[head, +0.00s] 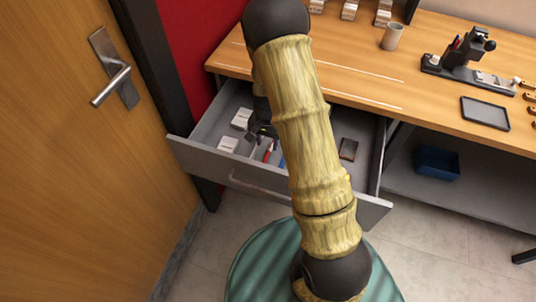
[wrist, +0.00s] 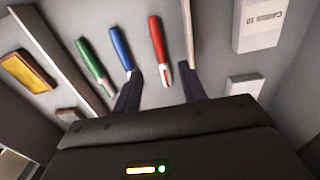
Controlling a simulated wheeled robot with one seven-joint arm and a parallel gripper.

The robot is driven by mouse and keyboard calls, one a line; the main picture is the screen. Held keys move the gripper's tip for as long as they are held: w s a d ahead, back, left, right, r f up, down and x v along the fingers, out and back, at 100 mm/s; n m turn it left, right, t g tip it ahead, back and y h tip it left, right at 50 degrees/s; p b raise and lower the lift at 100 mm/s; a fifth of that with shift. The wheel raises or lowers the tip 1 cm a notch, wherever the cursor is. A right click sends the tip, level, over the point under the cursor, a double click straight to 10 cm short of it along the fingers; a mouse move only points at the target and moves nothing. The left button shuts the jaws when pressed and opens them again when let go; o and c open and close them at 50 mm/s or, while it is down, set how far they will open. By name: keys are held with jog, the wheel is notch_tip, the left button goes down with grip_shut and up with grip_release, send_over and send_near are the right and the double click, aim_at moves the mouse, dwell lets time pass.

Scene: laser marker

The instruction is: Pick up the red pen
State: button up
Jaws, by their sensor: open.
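The red pen (wrist: 156,40) lies in the open drawer, its pale tip pointing towards my gripper (wrist: 160,72) in the wrist view. My gripper is open, with one dark finger on each side of the line of the pen's tip. The left finger is close to the tip of the blue pen (wrist: 121,48). I cannot tell how far the fingers are above the drawer floor. In the head view the red pen (head: 268,151) shows just left of my arm, which hides much of the drawer.
A green pen (wrist: 90,60) lies left of the blue one. Dividers (wrist: 62,60) run on both sides of the pens. White boxes (wrist: 258,24) lie to the right, and a brown-framed item (wrist: 27,70) to the left. The drawer (head: 245,180) is under a wooden desk (head: 345,70).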

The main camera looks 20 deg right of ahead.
aim_at(267, 153)
jog(key=shift+f, duration=0.35)
jog(key=shift+f, duration=0.1)
notch_tip(267, 153, down, 5)
jog(key=shift+w+f, duration=0.1)
jog(key=shift+w, duration=0.15)
jog(key=shift+c, duration=0.4)
jog(key=shift+d, duration=0.2)
jog(key=c, duration=0.8)
jog(key=shift+a, duration=0.25)
grip_shut()
